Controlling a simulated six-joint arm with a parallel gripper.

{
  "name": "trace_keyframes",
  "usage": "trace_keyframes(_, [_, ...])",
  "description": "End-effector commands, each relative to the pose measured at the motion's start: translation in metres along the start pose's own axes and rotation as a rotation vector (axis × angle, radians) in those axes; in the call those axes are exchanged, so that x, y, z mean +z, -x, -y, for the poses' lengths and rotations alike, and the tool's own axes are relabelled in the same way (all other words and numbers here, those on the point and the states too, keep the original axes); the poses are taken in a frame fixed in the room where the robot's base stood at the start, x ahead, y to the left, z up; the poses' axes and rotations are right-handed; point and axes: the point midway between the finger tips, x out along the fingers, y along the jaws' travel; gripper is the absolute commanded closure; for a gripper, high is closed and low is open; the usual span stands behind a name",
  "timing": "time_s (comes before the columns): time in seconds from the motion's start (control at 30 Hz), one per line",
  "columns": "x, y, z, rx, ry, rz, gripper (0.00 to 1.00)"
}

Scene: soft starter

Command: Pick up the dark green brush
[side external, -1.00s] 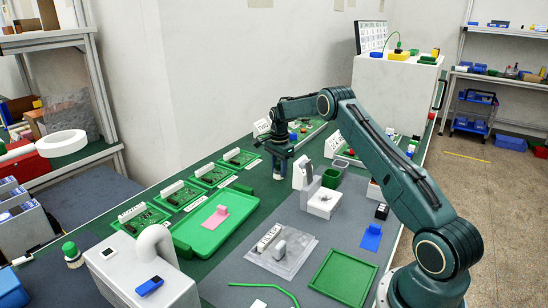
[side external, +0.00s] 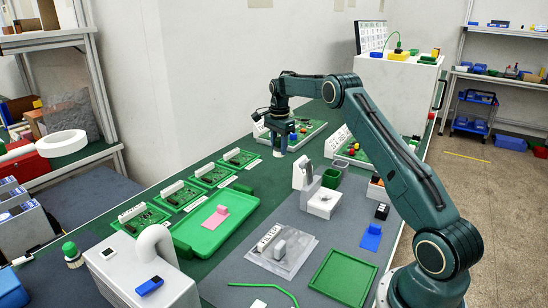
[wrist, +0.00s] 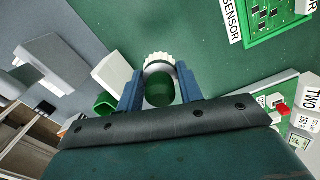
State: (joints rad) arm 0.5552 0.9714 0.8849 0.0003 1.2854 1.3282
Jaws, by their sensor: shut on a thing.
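The dark green brush (wrist: 160,90), with pale bristles, sits between the two blue fingers of my gripper (wrist: 159,78) in the wrist view. The fingers are shut on its sides. In the side external view my gripper (side external: 280,140) points down above the green bench, and the pale bristle end (side external: 278,154) shows below the fingers. The brush hangs clear of the bench surface, with its green part mostly hidden by the fingers there.
Green circuit boards (side external: 211,173) line the left edge of the bench. A grey-white fixture (side external: 322,203) stands right of the gripper. An empty green tray (side external: 343,279) lies near my base.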

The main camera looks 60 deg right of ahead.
Motion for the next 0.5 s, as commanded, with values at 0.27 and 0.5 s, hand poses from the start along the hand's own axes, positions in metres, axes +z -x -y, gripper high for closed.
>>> trace_keyframes(0.27, [0.000, 0.064, 0.001, -0.004, 0.000, -0.001, 0.86])
trace_keyframes(0.5, [0.000, 0.094, 0.001, -0.002, 0.000, 0.000, 0.86])
